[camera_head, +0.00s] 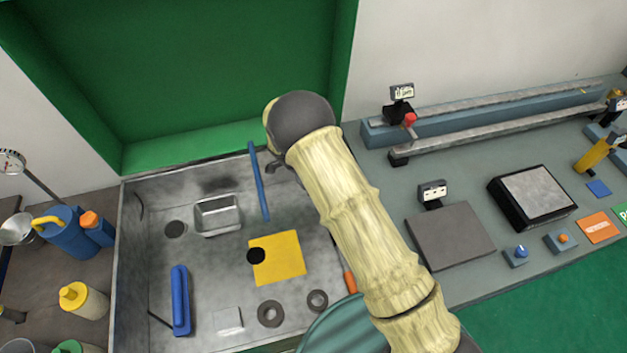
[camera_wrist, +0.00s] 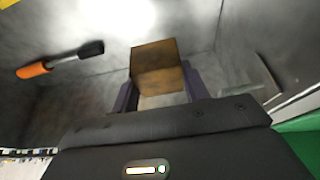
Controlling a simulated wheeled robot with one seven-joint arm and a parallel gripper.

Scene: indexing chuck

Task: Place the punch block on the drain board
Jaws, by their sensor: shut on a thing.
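The punch block appears to be the brown, worn block (camera_wrist: 157,62) in the wrist view. My gripper (camera_wrist: 157,88) is shut on it, with a dark finger on either side. In the head view my arm hides both the gripper and the block. No surface is labelled as the drain board. A large grey metal tray (camera_head: 190,268) with raised walls, at the left in the head view, may be it, but I cannot tell for sure. Grey metal also shows behind the block in the wrist view; the gap between them is unclear.
The tray holds a yellow sheet (camera_head: 290,262), a blue-handled tool (camera_head: 180,300), a small metal pan (camera_head: 217,215), two dark rings and a long blue bar (camera_head: 259,182). An orange-handled tool (camera_wrist: 60,60) lies left of the block. Right stands a bench with a grey plate (camera_head: 450,238).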

